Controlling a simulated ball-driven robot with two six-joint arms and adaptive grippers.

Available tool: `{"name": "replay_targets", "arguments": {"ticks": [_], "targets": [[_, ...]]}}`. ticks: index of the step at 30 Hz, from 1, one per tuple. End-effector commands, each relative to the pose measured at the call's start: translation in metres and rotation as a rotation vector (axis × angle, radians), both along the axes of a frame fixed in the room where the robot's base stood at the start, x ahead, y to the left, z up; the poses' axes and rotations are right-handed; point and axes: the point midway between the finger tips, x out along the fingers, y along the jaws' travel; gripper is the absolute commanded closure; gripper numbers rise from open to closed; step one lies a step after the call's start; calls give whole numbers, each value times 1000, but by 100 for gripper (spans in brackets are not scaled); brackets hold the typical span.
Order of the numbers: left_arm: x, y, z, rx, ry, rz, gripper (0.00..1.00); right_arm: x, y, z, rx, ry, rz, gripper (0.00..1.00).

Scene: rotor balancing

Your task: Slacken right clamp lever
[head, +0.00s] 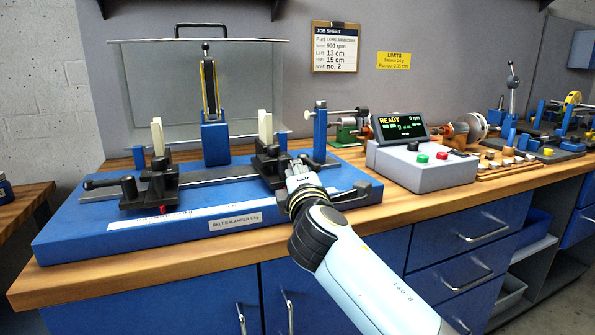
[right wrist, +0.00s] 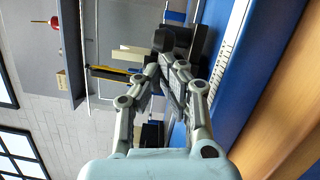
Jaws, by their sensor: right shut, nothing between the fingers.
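My left gripper is not in view.
The left carriage (head: 150,192) has its own black lever (head: 103,184) pointing left. A clear guard (head: 150,90) stands behind. The grey control box (head: 425,168) with a READY display (head: 399,127) is at the right. The wooden bench front (head: 150,262) is clear.

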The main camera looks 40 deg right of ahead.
Motion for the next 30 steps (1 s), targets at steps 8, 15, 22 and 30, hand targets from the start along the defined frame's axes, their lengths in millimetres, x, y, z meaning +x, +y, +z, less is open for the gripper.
{"name": "replay_targets", "arguments": {"ticks": [8, 15, 22, 30], "targets": [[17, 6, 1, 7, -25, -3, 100, 0, 0, 0, 0, 0, 0, 100], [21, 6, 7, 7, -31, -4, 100, -2, -3, 1, -2, -1, 37, 100], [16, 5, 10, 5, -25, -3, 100, -3, -5, 0, -2, 0, 73, 100], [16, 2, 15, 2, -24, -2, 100, -5, -8, 1, -3, 0, 117, 100]]}}
